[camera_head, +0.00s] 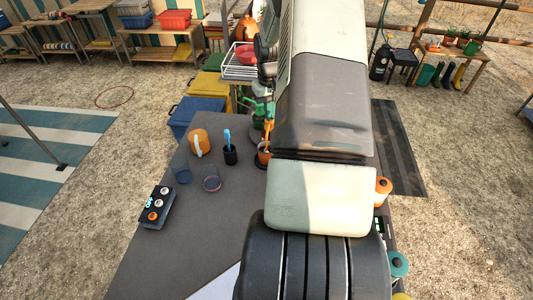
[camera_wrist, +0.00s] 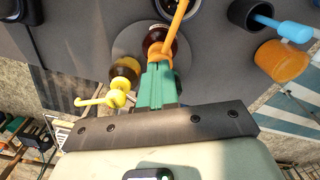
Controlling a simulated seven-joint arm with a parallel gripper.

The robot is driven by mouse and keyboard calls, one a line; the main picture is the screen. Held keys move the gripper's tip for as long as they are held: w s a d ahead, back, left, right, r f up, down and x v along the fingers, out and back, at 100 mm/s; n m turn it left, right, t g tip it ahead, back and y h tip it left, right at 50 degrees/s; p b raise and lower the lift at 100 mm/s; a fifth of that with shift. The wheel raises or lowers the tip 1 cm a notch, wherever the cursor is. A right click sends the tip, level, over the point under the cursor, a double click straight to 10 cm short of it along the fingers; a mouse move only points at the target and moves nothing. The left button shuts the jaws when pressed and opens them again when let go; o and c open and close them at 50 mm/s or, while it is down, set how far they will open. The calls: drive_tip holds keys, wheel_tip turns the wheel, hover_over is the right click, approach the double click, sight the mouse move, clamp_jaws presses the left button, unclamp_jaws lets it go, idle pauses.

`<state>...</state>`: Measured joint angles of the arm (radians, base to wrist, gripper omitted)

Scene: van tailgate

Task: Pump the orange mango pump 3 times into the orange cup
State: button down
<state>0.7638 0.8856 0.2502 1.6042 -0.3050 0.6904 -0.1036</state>
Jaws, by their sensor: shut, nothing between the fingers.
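The orange pump head (camera_wrist: 172,36) sits on a dark red bottle in the wrist view, its spout pointing to the top of the picture. In the head view the orange pump (camera_head: 268,129) shows beside my arm, partly hidden.
A yellow pump (camera_wrist: 118,88) stands close beside the orange one on a round grey base. A black holder (camera_head: 231,155) with a blue utensil, an orange mug (camera_head: 199,142), two clear rings or glasses (camera_head: 211,184) and a button box (camera_head: 156,208) stand to the left.

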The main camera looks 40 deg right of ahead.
drive_tip(key=shift+f, duration=0.5)
drive_tip(key=shift+r, duration=1.45)
drive_tip(key=shift+f, duration=0.15)
